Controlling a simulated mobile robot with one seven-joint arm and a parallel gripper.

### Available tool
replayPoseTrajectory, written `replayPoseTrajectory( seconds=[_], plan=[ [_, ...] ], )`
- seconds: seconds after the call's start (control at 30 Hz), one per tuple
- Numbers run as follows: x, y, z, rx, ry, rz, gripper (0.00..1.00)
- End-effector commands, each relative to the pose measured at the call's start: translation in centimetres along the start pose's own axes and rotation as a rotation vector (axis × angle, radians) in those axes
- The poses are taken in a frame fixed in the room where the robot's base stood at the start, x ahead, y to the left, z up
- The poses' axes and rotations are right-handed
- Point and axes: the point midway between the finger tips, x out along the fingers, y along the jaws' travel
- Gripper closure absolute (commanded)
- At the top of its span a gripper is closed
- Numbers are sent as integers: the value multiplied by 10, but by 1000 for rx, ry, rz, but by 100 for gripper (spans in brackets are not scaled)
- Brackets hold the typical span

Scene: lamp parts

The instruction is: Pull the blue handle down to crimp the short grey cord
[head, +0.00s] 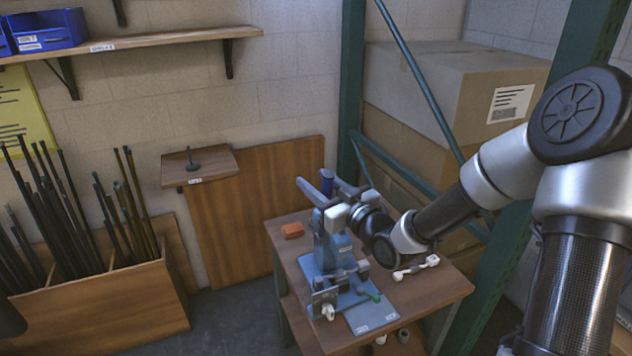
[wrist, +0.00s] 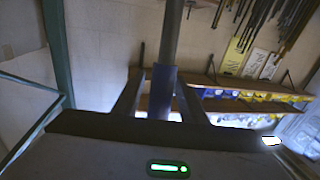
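A blue-grey press (head: 333,245) stands on a small wooden table. Its blue handle (head: 327,183) is up at the top of the press. My gripper (head: 328,190) is at the handle, with one finger on each side of it. In the wrist view the blue handle (wrist: 162,92) stands between my two fingers (wrist: 160,85), on a grey bar. The fingers look apart, with narrow gaps beside the handle. A grey piece (head: 348,271) with a green end lies at the front of the press; I cannot tell if it is the short grey cord.
A white connector piece (head: 416,267) lies on the table (head: 440,290) to the right, and an orange block (head: 292,230) at the left. A green rack post (head: 348,90) and large cartons (head: 450,85) stand close behind. A bin of rods (head: 95,305) is at the left.

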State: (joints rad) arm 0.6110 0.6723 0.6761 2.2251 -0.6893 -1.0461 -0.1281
Motion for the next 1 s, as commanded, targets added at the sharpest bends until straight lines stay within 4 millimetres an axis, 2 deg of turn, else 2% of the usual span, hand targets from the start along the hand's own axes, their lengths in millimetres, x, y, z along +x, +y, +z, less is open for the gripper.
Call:
replayPoseTrajectory(
  seconds=[0.03,0.2,1.0],
  plan=[
    [0,0,0,0,0,0,71],
    [0,0,0,0,0,0,99],
    [0,0,0,0,1,0,100]
  ],
)
